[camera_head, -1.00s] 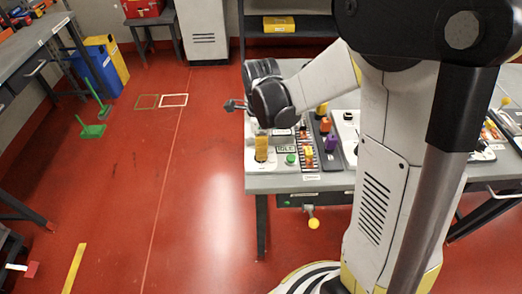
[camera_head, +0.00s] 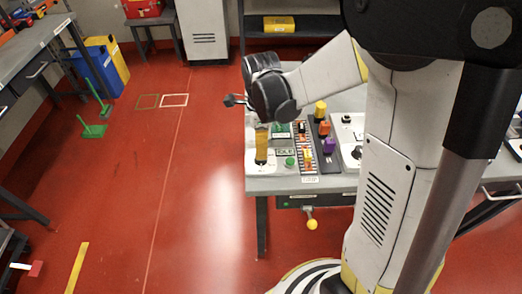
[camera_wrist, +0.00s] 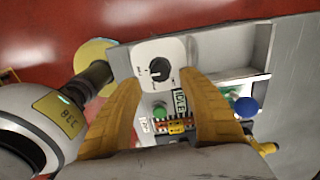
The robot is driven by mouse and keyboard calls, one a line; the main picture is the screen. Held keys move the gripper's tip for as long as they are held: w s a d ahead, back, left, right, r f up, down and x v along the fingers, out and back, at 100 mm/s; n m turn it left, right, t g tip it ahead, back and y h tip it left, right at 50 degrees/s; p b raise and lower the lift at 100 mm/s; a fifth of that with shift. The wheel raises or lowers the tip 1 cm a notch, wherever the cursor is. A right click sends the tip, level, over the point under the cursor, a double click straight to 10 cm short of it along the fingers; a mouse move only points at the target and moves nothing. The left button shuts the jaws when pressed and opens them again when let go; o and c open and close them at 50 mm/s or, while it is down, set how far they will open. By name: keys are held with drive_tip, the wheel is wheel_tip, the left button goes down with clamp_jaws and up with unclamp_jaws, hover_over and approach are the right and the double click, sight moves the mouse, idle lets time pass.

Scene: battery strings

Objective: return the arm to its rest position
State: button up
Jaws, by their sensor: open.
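My arm reaches over the grey workbench (camera_head: 325,183) in the head view, bent, with its dark wrist above the bench's left end. My gripper (camera_head: 262,146) points down there, its yellow fingers in front of a white panel. In the wrist view my gripper (camera_wrist: 160,82) has its two yellow fingers apart with nothing between them. A white panel with a black rotary knob (camera_wrist: 160,70) shows beyond the fingertips. I cannot tell from these views how far the fingers are above it.
Open red floor (camera_head: 190,190) lies left.

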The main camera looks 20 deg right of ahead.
idle(0.7)
drive_tip(key=s+r+n+t+b, duration=0.1)
drive_tip(key=s+r+n+t, duration=0.6)
drive_tip(key=n, duration=1.4)
drive_tip(key=s+r, duration=0.5)
drive_tip(key=shift+s+r+n, duration=0.3)
drive_tip(key=shift+s+r, duration=0.05)
drive_tip(key=shift+r, duration=0.05)
